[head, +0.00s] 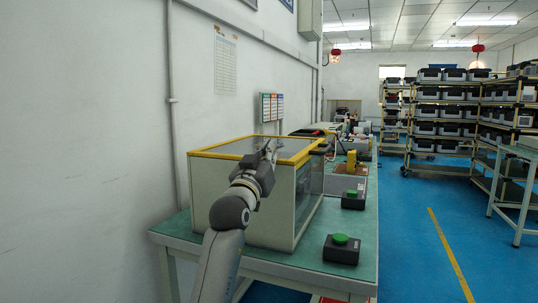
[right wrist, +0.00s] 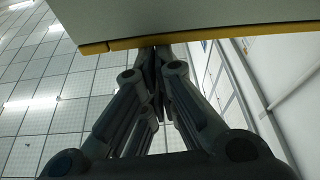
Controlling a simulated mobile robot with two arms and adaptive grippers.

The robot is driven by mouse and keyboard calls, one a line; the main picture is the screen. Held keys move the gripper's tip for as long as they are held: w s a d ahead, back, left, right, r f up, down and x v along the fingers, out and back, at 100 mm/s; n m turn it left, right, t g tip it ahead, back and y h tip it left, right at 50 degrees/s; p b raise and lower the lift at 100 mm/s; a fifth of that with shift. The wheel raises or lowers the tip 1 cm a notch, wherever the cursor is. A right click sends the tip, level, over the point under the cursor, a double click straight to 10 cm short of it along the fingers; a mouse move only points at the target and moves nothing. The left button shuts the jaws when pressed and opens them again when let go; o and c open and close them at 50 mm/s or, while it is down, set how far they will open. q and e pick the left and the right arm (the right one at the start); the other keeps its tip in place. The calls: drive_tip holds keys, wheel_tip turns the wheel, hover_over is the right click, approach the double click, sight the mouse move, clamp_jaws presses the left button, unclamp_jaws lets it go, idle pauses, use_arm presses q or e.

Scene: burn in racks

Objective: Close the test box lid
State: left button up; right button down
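The test box (head: 228,205) is a pale box with a dark glassy side, standing on a green-topped table. Its lid (head: 215,149) has a yellow frame around a grey panel and looks flat on top of the box; any small gap cannot be told. My right gripper (head: 271,147) is at the lid's height, over the near right part of the top in the head view. In the right wrist view its fingers (right wrist: 155,55) are together and empty, tips by the yellow rim (right wrist: 215,36). Contact cannot be told. My left gripper is out of view.
Two black boxes with green buttons, one near (head: 341,249) and one farther (head: 353,199), stand on the table (head: 300,262) right of the box. More equipment lies behind. A white wall (head: 90,150) is close on the left.

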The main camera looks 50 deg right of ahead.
drive_tip(key=shift+w+d+f, duration=0.1)
drive_tip(key=shift+w+f, duration=0.05)
drive_tip(key=shift+f, duration=0.35)
wheel_tip(320, 180, up, 11)
drive_tip(key=shift+r, duration=0.1)
